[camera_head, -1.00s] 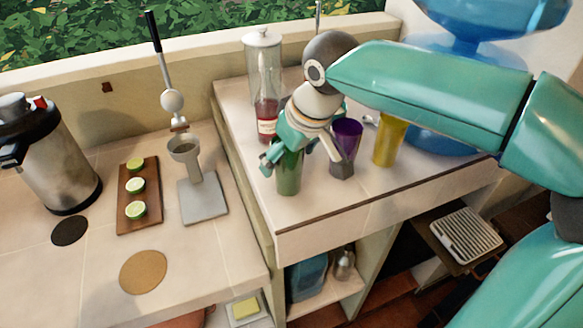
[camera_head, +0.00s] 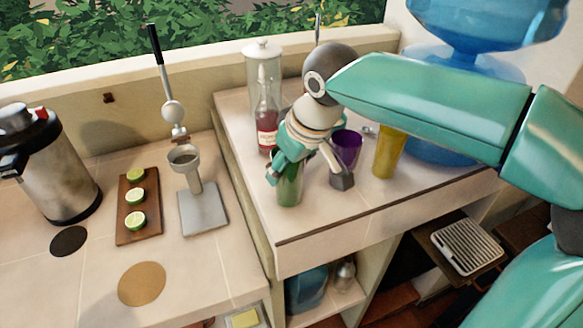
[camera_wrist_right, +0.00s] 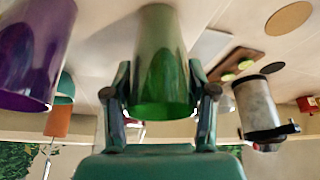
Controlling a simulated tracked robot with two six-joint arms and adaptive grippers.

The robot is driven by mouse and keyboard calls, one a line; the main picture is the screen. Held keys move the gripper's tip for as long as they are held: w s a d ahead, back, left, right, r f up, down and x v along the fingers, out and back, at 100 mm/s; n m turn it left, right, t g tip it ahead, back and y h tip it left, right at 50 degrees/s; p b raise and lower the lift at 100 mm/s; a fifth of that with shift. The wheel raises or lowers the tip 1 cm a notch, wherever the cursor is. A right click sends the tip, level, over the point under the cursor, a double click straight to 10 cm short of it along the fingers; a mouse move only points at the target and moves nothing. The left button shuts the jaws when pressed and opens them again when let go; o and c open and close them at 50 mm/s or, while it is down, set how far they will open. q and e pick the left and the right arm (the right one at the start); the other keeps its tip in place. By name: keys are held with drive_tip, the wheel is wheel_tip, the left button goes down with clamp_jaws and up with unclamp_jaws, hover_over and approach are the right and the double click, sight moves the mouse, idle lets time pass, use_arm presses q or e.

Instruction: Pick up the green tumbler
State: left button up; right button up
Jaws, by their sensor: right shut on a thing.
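The green tumbler (camera_head: 289,192) stands upright on the raised counter near its front left corner. My right gripper (camera_head: 300,178) reaches down over it and is shut on it, hiding its upper part in the head view. In the right wrist view the green tumbler (camera_wrist_right: 161,65) sits between the two fingers of my right gripper (camera_wrist_right: 160,92), one on each side. No gap shows between the tumbler's base and the counter. My left gripper is not in view.
A purple tumbler (camera_head: 347,148) stands close right of my gripper, with a yellow tumbler (camera_head: 388,152) beyond it. A red-labelled bottle (camera_head: 266,122) and a glass jar (camera_head: 258,70) stand behind. The lower counter at left holds a lime board (camera_head: 137,205) and a steel flask (camera_head: 62,170).

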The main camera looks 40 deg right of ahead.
drive_tip(key=shift+r, duration=0.2)
wheel_tip(320, 180, up, 19)
drive_tip(key=p, duration=0.4)
drive_tip(key=shift+r, duration=0.15)
idle(0.6)
